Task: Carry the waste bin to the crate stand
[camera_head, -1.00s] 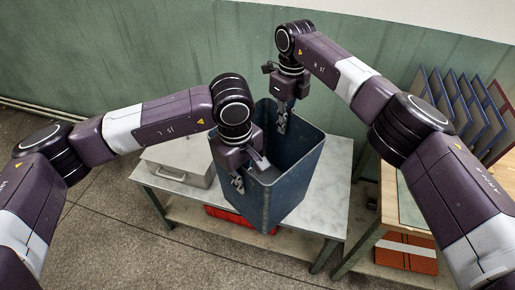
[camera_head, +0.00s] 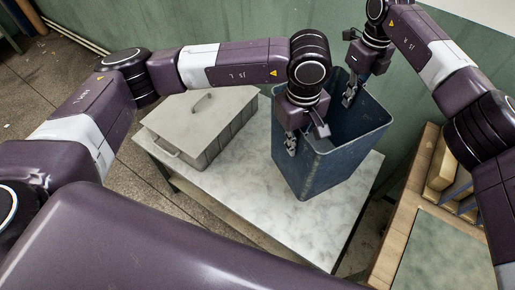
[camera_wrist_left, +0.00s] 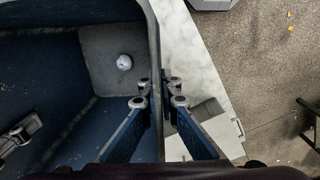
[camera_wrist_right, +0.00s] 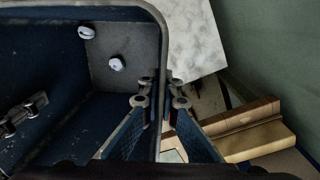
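The waste bin (camera_head: 330,165) is a dark blue, open-topped square bin, upright and overlapping the pale marbled table top (camera_head: 240,195) in the head view. I cannot tell whether its base touches the top. Crumpled white pieces (camera_wrist_right: 116,64) lie inside it. My left gripper (camera_head: 306,142) is shut on the bin's near left wall; in the left wrist view its fingers (camera_wrist_left: 157,95) sit on either side of the wall. My right gripper (camera_head: 349,96) grips the far wall the same way, fingers (camera_wrist_right: 160,92) on both sides. No stand is clearly identifiable as the crate stand.
A grey lidded crate (camera_head: 204,122) with handles stands on the table's left part, beside the bin. A wooden bench (camera_head: 409,220) with a green mat (camera_head: 445,262) and wooden blocks is at the right. The green wall (camera_head: 230,25) is close behind. Floor shows at left.

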